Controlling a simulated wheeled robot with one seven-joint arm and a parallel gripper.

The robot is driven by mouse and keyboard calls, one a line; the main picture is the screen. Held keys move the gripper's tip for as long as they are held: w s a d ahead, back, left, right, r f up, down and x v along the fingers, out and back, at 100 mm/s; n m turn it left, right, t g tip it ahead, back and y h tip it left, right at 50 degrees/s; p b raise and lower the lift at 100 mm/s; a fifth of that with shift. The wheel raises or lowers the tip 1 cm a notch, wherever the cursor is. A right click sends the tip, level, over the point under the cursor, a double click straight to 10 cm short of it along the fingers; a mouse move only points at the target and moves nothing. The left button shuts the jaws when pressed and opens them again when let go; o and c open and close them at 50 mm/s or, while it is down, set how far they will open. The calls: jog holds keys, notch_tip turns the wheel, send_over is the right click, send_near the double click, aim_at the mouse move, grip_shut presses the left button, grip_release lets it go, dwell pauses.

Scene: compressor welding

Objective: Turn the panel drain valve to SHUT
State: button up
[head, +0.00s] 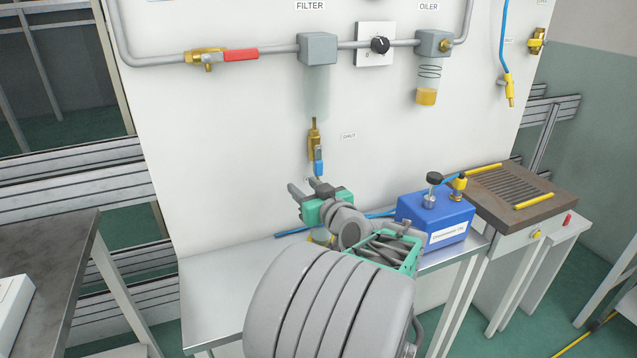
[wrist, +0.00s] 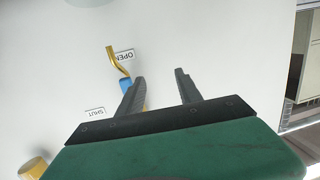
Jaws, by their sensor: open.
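The panel drain valve (head: 314,138) is a small brass body under the clear filter bowl (head: 316,92). Its lever hangs straight down and ends in a blue grip (head: 319,168). A SHUT label (head: 349,135) is to its right. In the wrist view the blue grip (wrist: 126,86) lies by the OPEN label (wrist: 124,56), away from the SHUT label (wrist: 94,113). My gripper (head: 303,185) is open and empty, just below the lever's end. In the wrist view the grip is beside the left finger, partly hidden by it, outside the gap between the fingers.
A red-handled valve (head: 238,55), a knob (head: 380,45) and an oiler (head: 428,95) are higher on the panel. Below, a grey bench (head: 215,285) carries a blue box (head: 435,218). A slatted table (head: 510,185) stands at the right. The panel left of the valve is clear.

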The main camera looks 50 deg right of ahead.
aim_at(320, 168)
jog(key=s+d+r+m+h, duration=0.1)
jog(key=s+d+h, duration=0.1)
jog(key=s+d, duration=0.25)
jog(key=x, duration=0.5)
jog(key=p+x, duration=0.1)
jog(key=x, duration=0.1)
jog(key=shift+w+r, duration=0.25)
jog(key=shift+r, duration=0.15)
grip_shut()
dwell(0.6)
